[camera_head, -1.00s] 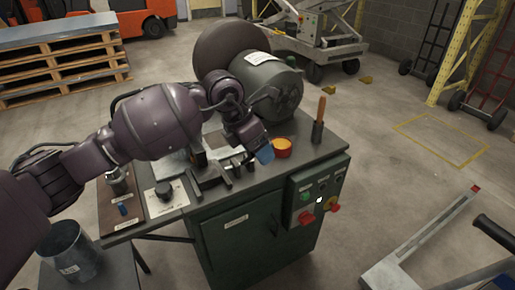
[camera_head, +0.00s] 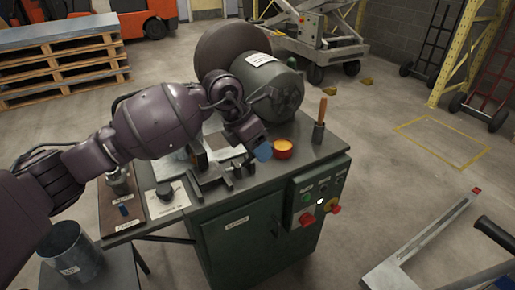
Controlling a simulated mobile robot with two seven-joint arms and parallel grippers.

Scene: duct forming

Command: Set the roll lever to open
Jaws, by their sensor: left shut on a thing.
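My left arm reaches in from the left over the dark green machine cabinet (camera_head: 250,225). My left gripper (camera_head: 256,142) points down at the machine top, close behind a yellow-orange cup (camera_head: 283,149). A blue end piece (camera_head: 263,152) shows at its fingertips. The jaws are shut on what seems to be the roll lever, mostly hidden by the gripper, so its exact setting cannot be read. A dark metal bracket (camera_head: 212,187) sits on the top just left of the gripper. My right gripper is not in view.
A large green motor-like drum (camera_head: 270,85) stands behind the gripper. A wooden-handled tool (camera_head: 322,110) stands upright at the right. A control box (camera_head: 318,190) hangs in front. A bucket (camera_head: 72,250) stands front left.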

